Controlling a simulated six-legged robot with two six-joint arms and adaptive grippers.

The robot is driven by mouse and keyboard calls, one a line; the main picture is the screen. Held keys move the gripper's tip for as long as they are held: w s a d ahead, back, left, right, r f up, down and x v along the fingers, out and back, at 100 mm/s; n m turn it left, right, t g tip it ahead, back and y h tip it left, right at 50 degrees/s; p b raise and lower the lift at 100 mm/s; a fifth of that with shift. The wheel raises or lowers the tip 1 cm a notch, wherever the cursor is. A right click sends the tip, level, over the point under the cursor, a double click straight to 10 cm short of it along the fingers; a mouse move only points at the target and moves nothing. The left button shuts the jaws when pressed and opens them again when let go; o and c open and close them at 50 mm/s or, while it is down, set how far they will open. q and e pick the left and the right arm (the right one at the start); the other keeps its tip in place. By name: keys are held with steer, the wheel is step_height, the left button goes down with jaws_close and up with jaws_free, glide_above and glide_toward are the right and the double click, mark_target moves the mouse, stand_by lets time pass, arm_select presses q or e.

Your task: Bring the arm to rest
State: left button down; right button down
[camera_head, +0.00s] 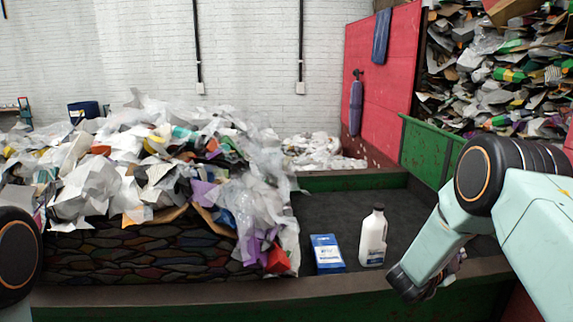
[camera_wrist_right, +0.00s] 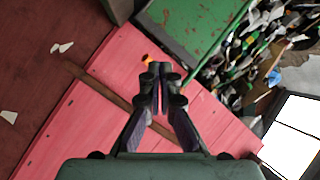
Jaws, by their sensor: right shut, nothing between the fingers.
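My right arm (camera_head: 535,225) comes in from the right in the head view and bends down over the belt's front edge. My right gripper (camera_head: 450,270) is partly hidden behind its own wrist there. In the right wrist view the right gripper (camera_wrist_right: 160,70) shows clearly, its fingers together and empty. It touches no object that I can see. Of my left arm only a dark round joint shows at the left edge of the head view; its gripper is out of view.
A white bottle (camera_head: 373,238) stands upright on the dark belt (camera_head: 335,208), left of my right gripper. A blue-and-white box (camera_head: 327,254) is beside it. A heap of waste (camera_head: 130,165) fills the left. A green wall (camera_head: 425,150) and red panel (camera_head: 385,85) stand behind.

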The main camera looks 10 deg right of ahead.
steer(key=s+a+f+n+t+y+b, duration=0.1)
steer(key=s+a+f+n+y+b, duration=0.35)
steer(key=a+f+n, duration=0.6)
steer(key=s+a+f+n+y+b, duration=0.3)
steer(key=s+a+f+n+y, duration=0.4)
steer(key=f, duration=0.7)
steer(key=s+a+f+n+g+y+b, duration=0.1)
steer(key=s+a+f+b, duration=0.3)
steer(key=s, duration=0.4)
steer(key=s+a+f+n+g+y+b, duration=0.1)
steer(key=s+a+f+n+g+b, duration=0.2)
steer(key=s+a+f+b, duration=0.2)
steer(key=s+a+f+n+g+y+b, duration=0.1)
steer(key=s+a+f+b, duration=0.3)
steer(key=s+f, duration=0.4)
steer(key=s+a+n+g, duration=0.1)
steer(key=s, duration=0.3)
steer(key=shift+s+g, duration=0.4)
